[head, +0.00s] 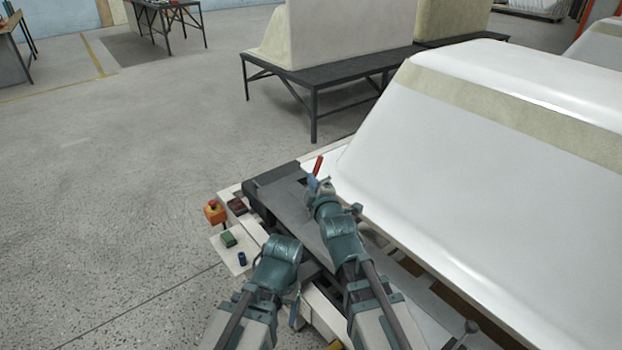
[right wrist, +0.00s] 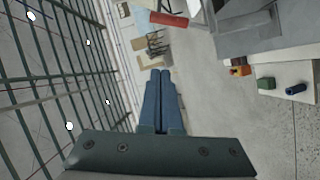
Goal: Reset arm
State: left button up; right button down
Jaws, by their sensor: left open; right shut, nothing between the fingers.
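My right gripper (head: 313,183) is above the grey surface beside the white tub shell (head: 480,150) in the head view. In the right wrist view its two blue fingers (right wrist: 161,72) lie together, with nothing between them. A red bar (head: 318,165) shows just past these fingers. It also shows in the right wrist view (right wrist: 168,19), apart from the fingertips. My left gripper (head: 294,313) is lower in the head view, pointing down and mostly hidden behind its own arm. It is open, and I see nothing held in it.
A black metal table (head: 330,75) bears another shell behind. Open concrete floor (head: 130,170) lies to the left.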

jog(key=s+d+m+g+h+p, duration=0.1)
jog(key=s+m+g+p, duration=0.5)
jog(key=s, duration=0.7)
jog(key=s+d+r+m+g+h+p, duration=0.1)
jog(key=s+d+m+g+h+p, duration=0.1)
jog(key=s+m+g+p, duration=0.4)
jog(key=s+g+h+p, duration=0.1)
jog(key=s+g+p, duration=0.3)
jog(key=s+p, duration=0.4)
jog(key=shift+s+r+m+h, duration=0.15)
jog(key=shift+r+m+h, duration=0.15)
jog(key=shift+m, duration=0.1)
